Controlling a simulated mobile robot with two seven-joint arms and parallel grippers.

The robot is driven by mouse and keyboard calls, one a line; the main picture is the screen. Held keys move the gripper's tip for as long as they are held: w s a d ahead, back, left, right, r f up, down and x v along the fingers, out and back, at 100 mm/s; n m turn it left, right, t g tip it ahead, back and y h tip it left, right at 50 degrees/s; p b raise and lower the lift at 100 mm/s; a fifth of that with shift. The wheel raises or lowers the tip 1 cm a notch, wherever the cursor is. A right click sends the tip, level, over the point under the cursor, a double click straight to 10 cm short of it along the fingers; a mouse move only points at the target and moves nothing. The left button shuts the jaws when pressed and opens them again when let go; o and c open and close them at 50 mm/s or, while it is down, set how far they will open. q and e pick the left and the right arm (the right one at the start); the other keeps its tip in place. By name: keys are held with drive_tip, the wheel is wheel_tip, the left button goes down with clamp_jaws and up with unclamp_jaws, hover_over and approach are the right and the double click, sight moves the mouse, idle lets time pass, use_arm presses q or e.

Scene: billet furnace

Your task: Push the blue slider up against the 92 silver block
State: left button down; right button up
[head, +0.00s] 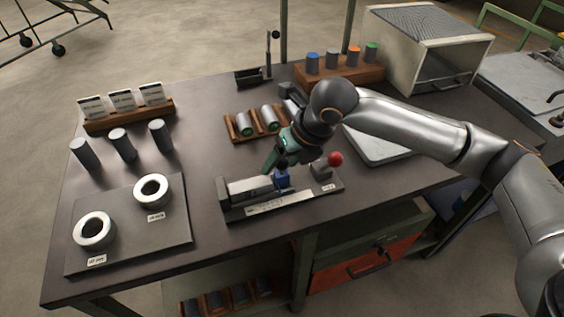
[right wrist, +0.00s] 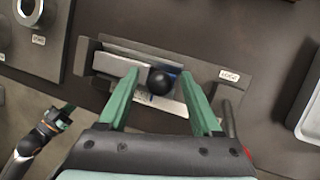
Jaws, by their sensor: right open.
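The measuring fixture (head: 310,196) is a dark rail near the table's front edge. A long silver block (head: 250,187) lies in its left part; it also shows in the right wrist view (right wrist: 117,65). No 92 is readable on it. The blue slider (head: 283,181) is just right of the block; I cannot tell whether they touch. The slider has a black ball knob (right wrist: 160,82). My right gripper (head: 274,163) is open above the slider, its green fingers on either side of the knob. My left gripper (right wrist: 60,118) shows small beside the table in the right wrist view; its opening is unclear.
A red-knobbed lever (head: 335,159) stands at the fixture's right end. Left are a plate with two rings (head: 125,240) and several grey cylinders (head: 122,145). Behind is a wooden cradle (head: 236,130) with billets. A pale tray (head: 380,150) lies right, under my arm.

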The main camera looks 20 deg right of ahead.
drive_tip(key=shift+f, duration=0.1)
drive_tip(key=shift+c, duration=0.3)
clamp_jaws()
drive_tip(key=shift+a, duration=0.15)
idle(1.0)
